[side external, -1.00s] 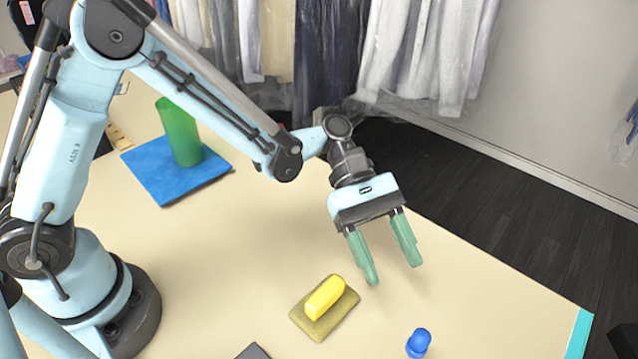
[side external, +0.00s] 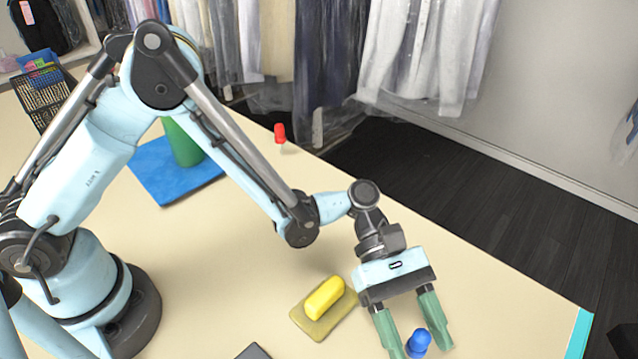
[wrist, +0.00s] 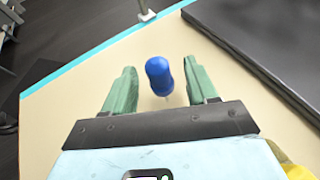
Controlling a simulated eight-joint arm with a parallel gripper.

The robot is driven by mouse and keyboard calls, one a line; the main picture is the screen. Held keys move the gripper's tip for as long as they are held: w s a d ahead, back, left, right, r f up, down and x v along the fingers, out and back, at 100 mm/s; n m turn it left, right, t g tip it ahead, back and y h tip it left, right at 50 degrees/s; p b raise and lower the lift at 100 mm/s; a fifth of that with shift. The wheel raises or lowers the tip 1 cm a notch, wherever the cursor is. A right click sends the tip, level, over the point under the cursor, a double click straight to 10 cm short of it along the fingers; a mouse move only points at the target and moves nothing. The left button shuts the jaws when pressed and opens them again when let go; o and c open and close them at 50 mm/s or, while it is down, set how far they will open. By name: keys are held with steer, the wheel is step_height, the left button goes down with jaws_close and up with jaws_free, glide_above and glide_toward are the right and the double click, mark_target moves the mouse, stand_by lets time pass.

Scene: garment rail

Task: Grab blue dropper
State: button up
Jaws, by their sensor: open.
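The blue dropper (side external: 418,342) stands near the front right of the table. It also shows in the wrist view (wrist: 159,75), between and slightly beyond my finger pads. My gripper (side external: 419,349) is open, with its green fingers pointing down on either side of the dropper in the side view. In the wrist view my gripper (wrist: 161,82) has a finger to the left and one to the right of the dropper, with visible gaps. The dropper's lower part is hard to make out.
A yellow block (side external: 325,298) on an olive pad (side external: 313,325) lies left of my gripper. A green cylinder (side external: 183,143) stands on a blue mat (side external: 160,180) farther back. A red-topped item (side external: 280,133) stands near the back edge. A dark flat object (wrist: 270,45) lies beyond the dropper, at right.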

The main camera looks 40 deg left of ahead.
steer(key=shift+x, duration=1.4)
steer(key=shift+c, duration=0.5)
steer(key=c, duration=0.9)
steer(key=shift+c, duration=0.2)
